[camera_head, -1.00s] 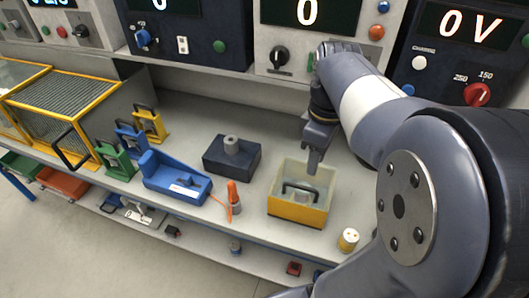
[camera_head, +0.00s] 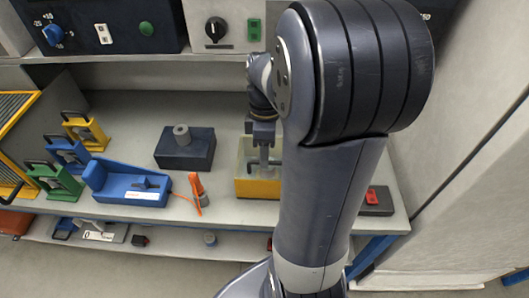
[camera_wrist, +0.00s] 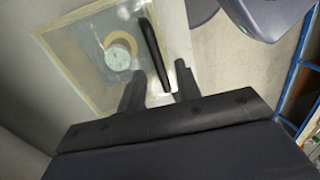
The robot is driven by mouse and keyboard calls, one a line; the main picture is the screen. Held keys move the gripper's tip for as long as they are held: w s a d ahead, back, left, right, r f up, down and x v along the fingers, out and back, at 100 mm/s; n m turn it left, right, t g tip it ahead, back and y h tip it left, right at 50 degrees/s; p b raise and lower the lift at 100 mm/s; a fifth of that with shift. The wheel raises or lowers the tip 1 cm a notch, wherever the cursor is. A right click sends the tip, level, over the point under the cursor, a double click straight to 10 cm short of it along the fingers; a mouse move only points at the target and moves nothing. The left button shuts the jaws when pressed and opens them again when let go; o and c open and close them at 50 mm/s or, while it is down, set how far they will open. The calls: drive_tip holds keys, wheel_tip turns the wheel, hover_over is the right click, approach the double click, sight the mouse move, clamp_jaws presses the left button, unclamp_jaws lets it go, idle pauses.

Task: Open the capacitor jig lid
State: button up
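The capacitor jig is a yellow-based box (camera_head: 257,188) with clear upper walls, on the bench just left of my upper arm, which hides its right part. In the wrist view its clear lid (camera_wrist: 88,72) fills the upper left, with a round capacitor (camera_wrist: 118,55) seen through it. The black lid handle (camera_wrist: 152,50) reaches between my fingers. My gripper (camera_wrist: 159,74) is open, with a finger on each side of the handle and gaps showing.
Left of the jig are an orange-tipped tool (camera_head: 198,190), a dark block with a grey cylinder (camera_head: 185,148) and a blue fixture (camera_head: 125,184). A dark box with a red switch (camera_head: 376,201) is at right. Instrument panels (camera_head: 222,30) stand behind.

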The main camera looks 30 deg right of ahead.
drive_tip(key=shift+s+f, duration=0.1)
drive_tip(key=shift+f, duration=0.2)
drive_tip(key=shift+c, duration=0.5)
clamp_jaws()
